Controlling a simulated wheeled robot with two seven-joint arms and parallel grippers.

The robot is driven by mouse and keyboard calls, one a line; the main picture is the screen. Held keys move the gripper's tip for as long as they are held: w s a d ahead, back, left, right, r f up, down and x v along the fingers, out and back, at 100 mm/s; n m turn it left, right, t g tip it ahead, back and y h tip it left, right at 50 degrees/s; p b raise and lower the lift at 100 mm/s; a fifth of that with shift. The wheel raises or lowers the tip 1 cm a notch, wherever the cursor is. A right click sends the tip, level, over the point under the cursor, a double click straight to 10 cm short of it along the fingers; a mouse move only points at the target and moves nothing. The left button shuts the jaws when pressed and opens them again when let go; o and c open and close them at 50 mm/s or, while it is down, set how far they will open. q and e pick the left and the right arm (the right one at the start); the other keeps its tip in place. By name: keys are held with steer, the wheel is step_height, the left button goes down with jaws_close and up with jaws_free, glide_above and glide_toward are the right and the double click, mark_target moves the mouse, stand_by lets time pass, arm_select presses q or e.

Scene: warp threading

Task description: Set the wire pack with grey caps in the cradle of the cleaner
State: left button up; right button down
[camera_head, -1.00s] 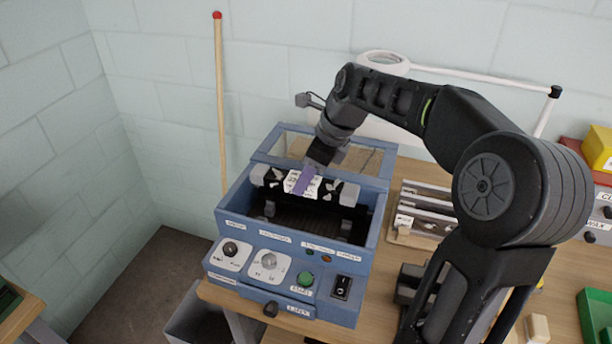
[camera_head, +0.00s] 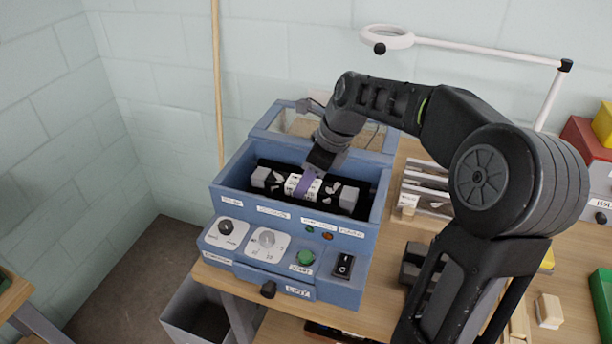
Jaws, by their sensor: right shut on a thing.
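The wire pack (camera_head: 334,190) is a dark roll with a grey cap at each end, a white label and a purple strip near its middle. It lies lengthwise inside the open well of the blue cleaner (camera_head: 290,213), below the rim. My right gripper (camera_head: 310,178) reaches down from behind and is shut on the middle of the pack. The fingertips are small and partly hidden. The cradle is hidden under the pack, so I cannot tell whether the pack touches it. My left gripper is out of view.
The cleaner's front panel carries knobs, a green button (camera_head: 306,257) and a black switch (camera_head: 343,265). Its clear lid (camera_head: 300,125) stands open behind. A rack (camera_head: 425,185) stands to the right, and a white ring lamp (camera_head: 387,37) is behind. A grey bin (camera_head: 196,312) is below.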

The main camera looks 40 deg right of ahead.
steer(key=shift+f+b, duration=0.3)
steer(key=shift+f, duration=0.5)
steer(key=shift+f, duration=0.45)
steer(key=c, duration=0.8)
jaws_free()
steer(key=shift+o, duration=0.2)
steer(key=shift+v, duration=3.9)
steer(key=shift+r, duration=0.1)
